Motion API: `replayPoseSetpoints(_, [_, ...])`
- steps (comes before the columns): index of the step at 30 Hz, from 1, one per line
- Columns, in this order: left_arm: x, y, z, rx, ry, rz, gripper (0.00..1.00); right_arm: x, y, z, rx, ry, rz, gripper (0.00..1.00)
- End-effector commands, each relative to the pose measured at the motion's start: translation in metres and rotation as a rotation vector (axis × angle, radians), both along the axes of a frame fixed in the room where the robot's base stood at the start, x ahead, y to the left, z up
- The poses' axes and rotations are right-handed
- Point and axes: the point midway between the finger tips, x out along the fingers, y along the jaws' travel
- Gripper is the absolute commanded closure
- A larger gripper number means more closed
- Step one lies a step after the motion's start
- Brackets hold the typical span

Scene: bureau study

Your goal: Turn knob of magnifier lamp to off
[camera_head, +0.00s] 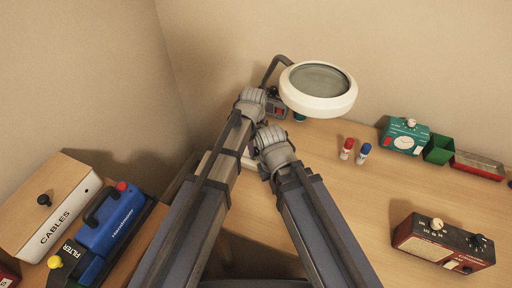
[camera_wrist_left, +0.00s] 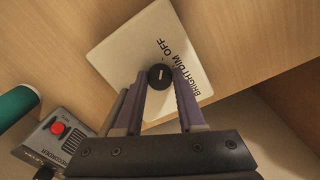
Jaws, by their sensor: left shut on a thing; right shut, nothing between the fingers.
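The magnifier lamp (camera_head: 340,105) has a round white head on a dark curved arm at the back of the desk. Its pale base plate (camera_wrist_left: 120,45) shows in the left wrist view, printed OFF, DIM and BRIGHT. The black knob (camera_wrist_left: 160,77) on the plate has a light line; I cannot tell which label it points at. My left gripper (camera_wrist_left: 160,88) is shut on the knob, with a finger on each side. In the head view my left gripper (camera_head: 251,101) hides the knob. My right gripper (camera_head: 270,136) is shut and empty, just below the left one.
A grey recorder (camera_wrist_left: 55,140) with a red button and a green cylinder (camera_wrist_left: 15,105) are close to the lamp base. Red (camera_head: 347,147) and blue (camera_head: 363,153) small bottles, a teal timer (camera_head: 404,136) and a red device (camera_head: 440,243) stand right. The middle desk is clear.

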Motion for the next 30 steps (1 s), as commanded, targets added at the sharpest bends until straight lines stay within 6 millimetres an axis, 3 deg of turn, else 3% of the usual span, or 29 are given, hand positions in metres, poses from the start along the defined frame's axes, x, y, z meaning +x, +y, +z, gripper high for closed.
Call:
replayPoseSetpoints(17, [-0.0002, -0.0003, -0.0001, 0.000, 0.000, 0.032, 1.00, 0.0000, 0.0000, -0.0001, 0.000, 0.000, 0.000, 1.00])
replayPoseSetpoints(18, [-0.0002, -0.0003, -0.0001, 0.000, 0.000, 0.032, 0.60, 0.0000, 0.0000, -0.0001, 0.000, 0.000, 0.000, 1.00])
replayPoseSetpoints(26, [-0.0001, -0.0002, 0.0000, 0.000, 0.000, 0.031, 0.32, 0.0000, 0.0000, 0.0000, 0.000, 0.000, 0.000, 1.00])
replayPoseSetpoints(30, [-0.0001, -0.0002, 0.0000, 0.000, 0.000, 0.031, 0.32, 0.0000, 0.0000, 0.0000, 0.000, 0.000, 0.000, 1.00])
